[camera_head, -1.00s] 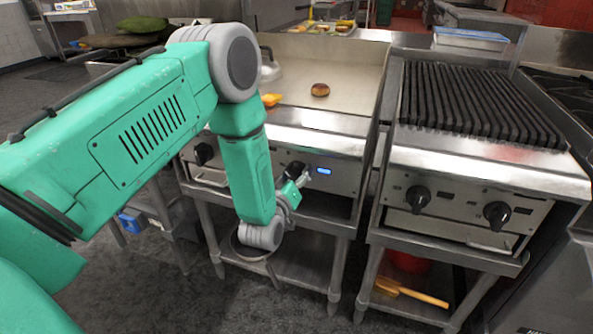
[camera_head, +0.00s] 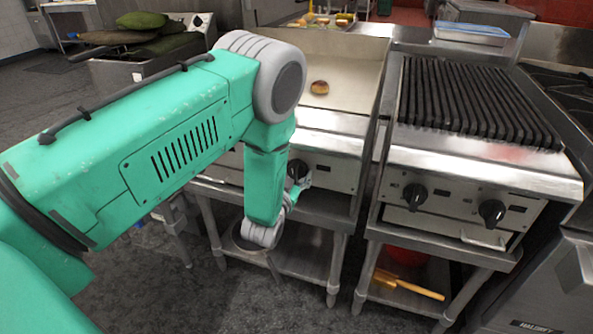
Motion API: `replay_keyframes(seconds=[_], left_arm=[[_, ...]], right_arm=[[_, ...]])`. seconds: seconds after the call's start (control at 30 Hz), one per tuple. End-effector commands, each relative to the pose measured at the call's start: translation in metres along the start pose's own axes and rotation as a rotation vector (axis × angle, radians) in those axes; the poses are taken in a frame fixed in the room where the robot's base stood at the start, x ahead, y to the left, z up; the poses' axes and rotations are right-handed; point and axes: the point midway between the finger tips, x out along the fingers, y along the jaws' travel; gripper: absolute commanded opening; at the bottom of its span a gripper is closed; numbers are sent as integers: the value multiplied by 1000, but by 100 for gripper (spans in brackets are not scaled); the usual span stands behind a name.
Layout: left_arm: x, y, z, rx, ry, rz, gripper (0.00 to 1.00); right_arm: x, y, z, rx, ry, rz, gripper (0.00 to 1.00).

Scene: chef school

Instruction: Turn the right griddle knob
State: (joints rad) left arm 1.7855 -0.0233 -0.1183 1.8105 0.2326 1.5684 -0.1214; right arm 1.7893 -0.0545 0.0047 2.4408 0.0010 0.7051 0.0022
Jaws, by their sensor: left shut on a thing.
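The griddle (camera_head: 345,66) is a flat steel plate with a front panel, at the upper middle. Its right knob (camera_head: 297,168) is black and sits on the panel, partly covered by my left forearm and gripper. My left gripper (camera_head: 303,179) is at this knob and shut on it; its fingers are small and mostly hidden behind the wrist. A small dark display (camera_head: 323,168) is just right of the knob. The left griddle knob is hidden behind my arm. My right gripper is not in view.
A browned patty or bun (camera_head: 319,87) lies on the griddle. A ridged grill (camera_head: 470,105) with two black knobs (camera_head: 415,195) stands to the right. A yellow-handled tool (camera_head: 408,287) lies on the shelf below. The floor in front is clear.

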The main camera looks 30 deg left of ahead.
Motion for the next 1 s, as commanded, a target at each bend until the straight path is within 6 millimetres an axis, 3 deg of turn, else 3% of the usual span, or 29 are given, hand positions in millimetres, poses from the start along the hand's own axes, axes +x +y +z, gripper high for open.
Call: replay_keyframes(seconds=[0.57, 0.6, 1.0], left_arm=[[0, 1, 1, 33, -2, 2, 21], [0, 1, 1, 33, -2, 2, 58], [-10, 1, 0, 32, -1, 2, 58]], right_arm=[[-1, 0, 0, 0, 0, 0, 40], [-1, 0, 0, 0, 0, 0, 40], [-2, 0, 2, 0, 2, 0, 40]])
